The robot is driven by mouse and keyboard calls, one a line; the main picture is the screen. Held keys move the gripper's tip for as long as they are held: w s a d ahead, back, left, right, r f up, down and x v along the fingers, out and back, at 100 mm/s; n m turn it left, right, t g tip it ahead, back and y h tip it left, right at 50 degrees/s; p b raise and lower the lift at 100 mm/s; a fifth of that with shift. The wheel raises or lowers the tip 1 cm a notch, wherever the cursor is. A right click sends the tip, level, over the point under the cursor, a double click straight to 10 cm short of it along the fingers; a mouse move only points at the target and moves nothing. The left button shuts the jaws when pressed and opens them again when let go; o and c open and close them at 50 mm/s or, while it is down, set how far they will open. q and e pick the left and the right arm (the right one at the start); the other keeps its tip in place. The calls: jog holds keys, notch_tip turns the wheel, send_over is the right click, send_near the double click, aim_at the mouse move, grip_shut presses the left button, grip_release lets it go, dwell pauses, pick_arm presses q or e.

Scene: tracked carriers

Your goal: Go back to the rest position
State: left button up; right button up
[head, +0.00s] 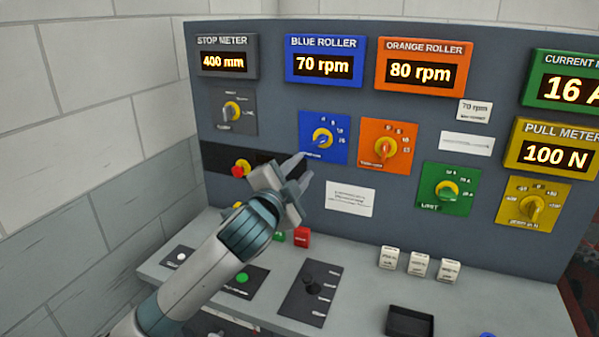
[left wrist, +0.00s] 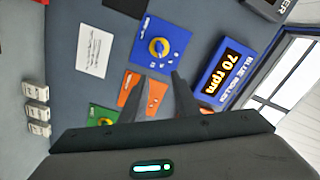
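My left gripper (head: 303,167) reaches up from the lower left in the head view, in front of the grey control panel (head: 300,215). Its two fingers show a gap with nothing between them. The fingertips are close to the lower left corner of the blue dial plate (head: 309,128) in the picture; I cannot tell whether they touch the panel. In the left wrist view the fingers (left wrist: 158,88) stand apart, with the orange dial plate (left wrist: 130,89) partly hidden behind them and the blue dial plate (left wrist: 177,36) beyond. My right gripper is not in view.
A desk (head: 365,305) juts out below the panel with a lever plate (head: 300,298), small white blocks (head: 420,265) and a black tray (head: 410,322). A red button (head: 239,170) sits left of my gripper. A brick wall (head: 90,110) stands at the left.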

pick_arm(q)
jog(key=s+a+f+n+g+y, duration=0.1)
jog(key=s+a+f+n+g, duration=0.15)
jog(key=s+f, duration=0.55)
jog(key=s+a+f+n+g+y, duration=0.1)
jog(key=s+a+f+n+g, duration=0.2)
jog(key=f, duration=1)
jog(key=s+a+f+n+g+y, duration=0.1)
jog(key=s+a+f+n+y, duration=0.2)
jog(key=s+f, duration=0.55)
jog(key=s+a+f+n+g, duration=0.25)
jog(key=s+f, duration=0.25)
jog(key=s, duration=0.5)
jog(key=s+a+f+n+g, duration=0.15)
jog(key=s+a+f, duration=0.35)
jog(key=s, duration=0.5)
jog(key=s+a+f+n+g, duration=0.1)
jog(key=s+a+f+g, duration=0.2)
jog(key=s+f, duration=0.5)
notch_tip(320, 180, down, 24)
jog(key=s+d+g, duration=0.1)
jog(key=s+a+f+g, duration=0.1)
jog(key=s+a+f, duration=0.1)
jog(key=s+f, duration=1.5)
notch_tip(320, 180, down, 2)
jog(key=shift+s+a+f, duration=0.2)
jog(key=shift+s+a, duration=0.15)
jog(key=shift+a, duration=0.05)
